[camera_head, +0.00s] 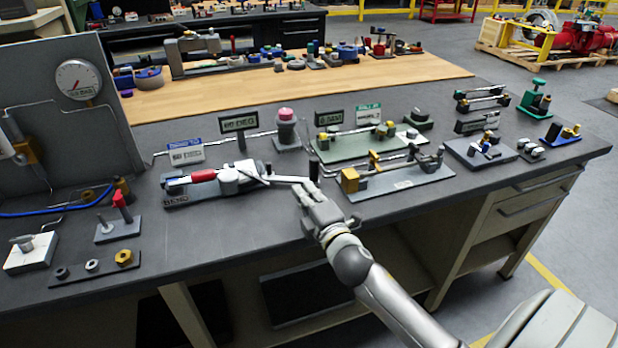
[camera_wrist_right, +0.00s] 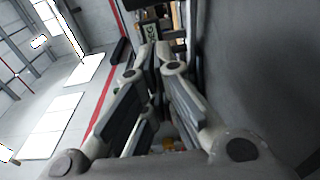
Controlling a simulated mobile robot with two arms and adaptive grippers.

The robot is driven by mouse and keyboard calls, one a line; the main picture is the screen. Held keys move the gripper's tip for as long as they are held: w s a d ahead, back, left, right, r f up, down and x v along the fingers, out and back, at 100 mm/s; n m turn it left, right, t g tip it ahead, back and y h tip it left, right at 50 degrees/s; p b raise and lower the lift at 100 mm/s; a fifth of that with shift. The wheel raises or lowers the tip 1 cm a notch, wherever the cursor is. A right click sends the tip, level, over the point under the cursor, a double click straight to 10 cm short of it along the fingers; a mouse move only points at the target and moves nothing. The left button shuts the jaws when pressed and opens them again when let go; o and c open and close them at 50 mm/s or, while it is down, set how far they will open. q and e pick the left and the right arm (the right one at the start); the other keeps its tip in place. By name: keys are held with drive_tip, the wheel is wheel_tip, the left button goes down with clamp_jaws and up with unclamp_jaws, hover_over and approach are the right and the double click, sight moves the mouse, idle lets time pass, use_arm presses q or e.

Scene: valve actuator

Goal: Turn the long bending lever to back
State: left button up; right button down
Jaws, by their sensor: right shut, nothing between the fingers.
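The tube bender (camera_head: 228,184) sits on a dark base plate near the front of the grey bench top. It has a red grip (camera_head: 203,175) at its left and a round grey centre. The long bending lever (camera_head: 288,179), a thin silver bar, reaches right from that centre, with a dark upright knob (camera_head: 314,168) near its far end. My right gripper (camera_head: 311,190) is shut and empty, its fingertips close to the lever's end in the head view; I cannot tell whether they touch. The wrist view shows the gripper fingers (camera_wrist_right: 155,55) close together. My left gripper is not in view.
A fixture with a brass block (camera_head: 350,181) stands just right of my gripper. A green-based fixture (camera_head: 355,145) and a small display (camera_head: 239,123) stand behind. A gauge panel (camera_head: 78,80) is at the left. Bare bench top lies in front of the bender.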

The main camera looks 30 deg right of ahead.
sight(316, 171)
drive_tip(key=w+d, duration=0.2)
drive_tip(key=w, duration=0.1)
drive_tip(key=shift+d+p, duration=0.15)
drive_tip(key=shift+p, duration=0.15)
drive_tip(key=shift+w+d, duration=0.3)
drive_tip(key=shift+d, duration=0.2)
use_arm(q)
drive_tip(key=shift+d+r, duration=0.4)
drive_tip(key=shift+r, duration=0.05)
use_arm(e)
drive_tip(key=shift+w+d, duration=0.1)
drive_tip(key=w+d, duration=0.3)
drive_tip(key=d, duration=0.1)
drive_tip(key=shift+w, duration=0.4)
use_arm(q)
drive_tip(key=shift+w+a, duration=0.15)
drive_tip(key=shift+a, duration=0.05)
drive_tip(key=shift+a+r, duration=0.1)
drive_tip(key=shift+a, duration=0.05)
use_arm(e)
drive_tip(key=shift+f, duration=0.1)
